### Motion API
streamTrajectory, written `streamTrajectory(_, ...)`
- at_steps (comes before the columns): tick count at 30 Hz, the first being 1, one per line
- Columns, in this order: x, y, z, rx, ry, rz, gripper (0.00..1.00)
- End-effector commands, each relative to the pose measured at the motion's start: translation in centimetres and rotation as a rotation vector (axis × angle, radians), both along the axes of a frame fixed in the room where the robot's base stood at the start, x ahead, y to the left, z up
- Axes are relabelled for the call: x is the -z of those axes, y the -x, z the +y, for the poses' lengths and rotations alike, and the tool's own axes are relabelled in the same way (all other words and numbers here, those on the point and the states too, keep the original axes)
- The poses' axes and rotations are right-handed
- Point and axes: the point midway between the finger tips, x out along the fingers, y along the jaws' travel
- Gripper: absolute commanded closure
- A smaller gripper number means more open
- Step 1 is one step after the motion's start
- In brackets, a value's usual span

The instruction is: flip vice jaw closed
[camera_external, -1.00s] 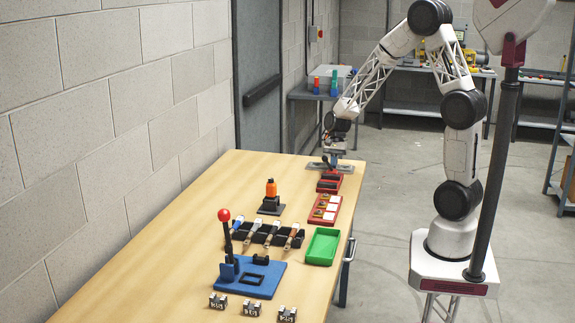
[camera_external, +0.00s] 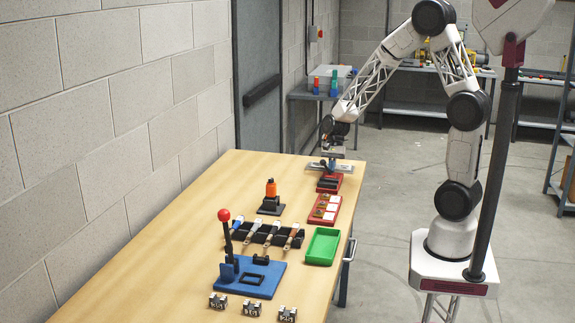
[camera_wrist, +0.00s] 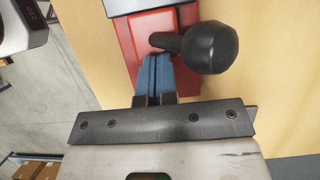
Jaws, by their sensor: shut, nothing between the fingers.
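My gripper (camera_wrist: 155,62) is shut and empty, its blue fingertips together in the wrist view. The tips lie over a red block (camera_wrist: 136,52), just beside a black lever with a round black knob (camera_wrist: 209,47). I cannot tell whether they touch the lever. A grey metal piece (camera_wrist: 125,5) shows at the top edge of the wrist view. In the external view my gripper (camera_external: 329,163) is low at the far end of the bench, by a grey plate (camera_external: 345,169). The vice jaw cannot be clearly made out there.
On the wooden bench (camera_external: 170,225), a red tray with white pads (camera_external: 325,209), a green tray (camera_external: 322,246), a black tool rack (camera_external: 264,236), an orange-topped stand (camera_external: 271,197) and a blue lever press (camera_external: 250,280) stand nearer the camera. A wall runs along the left.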

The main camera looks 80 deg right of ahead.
Motion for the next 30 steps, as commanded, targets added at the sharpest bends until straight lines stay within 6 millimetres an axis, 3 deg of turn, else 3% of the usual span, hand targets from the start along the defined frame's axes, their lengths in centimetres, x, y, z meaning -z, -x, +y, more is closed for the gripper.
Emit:
streamTrajectory(17,0.0,0.0,-0.6,0.002,-0.001,0.001,1.00)
streamTrajectory(28,0.0,0.0,-4.2,0.002,0.000,0.001,1.00)
streamTrajectory(30,-1.3,0.0,-4.6,0.001,0.001,-0.003,1.00)
